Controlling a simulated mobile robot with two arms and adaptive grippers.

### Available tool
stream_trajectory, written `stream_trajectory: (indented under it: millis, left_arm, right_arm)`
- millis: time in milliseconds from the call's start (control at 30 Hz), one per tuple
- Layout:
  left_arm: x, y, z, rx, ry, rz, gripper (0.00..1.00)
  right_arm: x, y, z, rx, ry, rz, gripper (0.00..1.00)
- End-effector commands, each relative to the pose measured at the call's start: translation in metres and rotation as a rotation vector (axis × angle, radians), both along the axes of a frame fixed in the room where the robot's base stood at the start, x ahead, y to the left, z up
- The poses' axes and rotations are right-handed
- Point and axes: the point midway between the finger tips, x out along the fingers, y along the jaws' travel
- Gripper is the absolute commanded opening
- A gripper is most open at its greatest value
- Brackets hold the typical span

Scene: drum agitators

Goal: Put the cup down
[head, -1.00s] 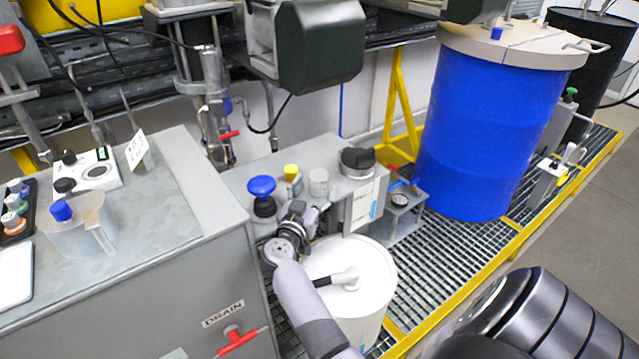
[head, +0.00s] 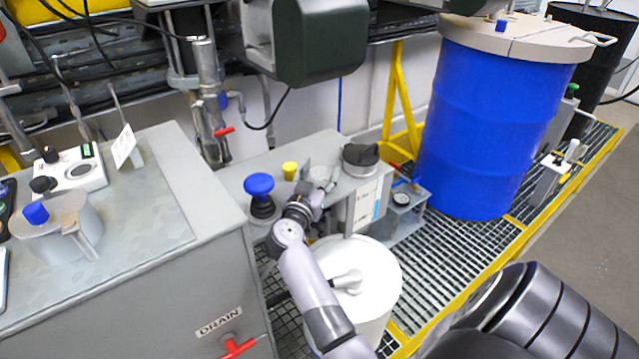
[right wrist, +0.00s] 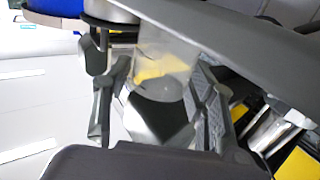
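The cup (head: 323,176) is small, clear and see-through. It shows just above the grey box's top in the head view, beside a yellow cap. In the right wrist view the cup (right wrist: 163,62) sits between the two fingers, which appear to touch its sides. My right gripper (head: 312,196) is shut on it. The fingers (right wrist: 163,95) flank the cup in the wrist view. Whether the cup's base touches the box is hidden. My left gripper is not in view.
The grey box (head: 300,150) also bears a black round lid (head: 359,157) and the yellow cap (head: 289,170). A blue-topped knob (head: 259,186) stands left of the gripper. A white drum (head: 375,280) stands below my arm. A blue drum (head: 490,130) stands to the right.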

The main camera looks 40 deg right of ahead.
Motion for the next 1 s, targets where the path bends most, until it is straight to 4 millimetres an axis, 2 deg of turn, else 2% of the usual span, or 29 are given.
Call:
stream_trajectory:
  millis: [367,667,867,1000]
  left_arm:
    - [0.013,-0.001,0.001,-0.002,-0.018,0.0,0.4]
    - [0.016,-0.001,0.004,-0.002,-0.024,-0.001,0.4]
    - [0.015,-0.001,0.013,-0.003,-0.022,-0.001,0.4]
    - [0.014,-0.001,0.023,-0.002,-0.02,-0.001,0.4]
  right_arm:
    - [0.0,0.0,0.0,0.0,0.0,0.0,0.26]
    - [0.0,0.0,0.006,0.0,-0.002,0.0,0.26]
    - [0.0,0.0,0.033,0.001,-0.005,-0.001,0.26]
    - [0.0,0.0,0.066,0.001,-0.006,0.0,0.26]
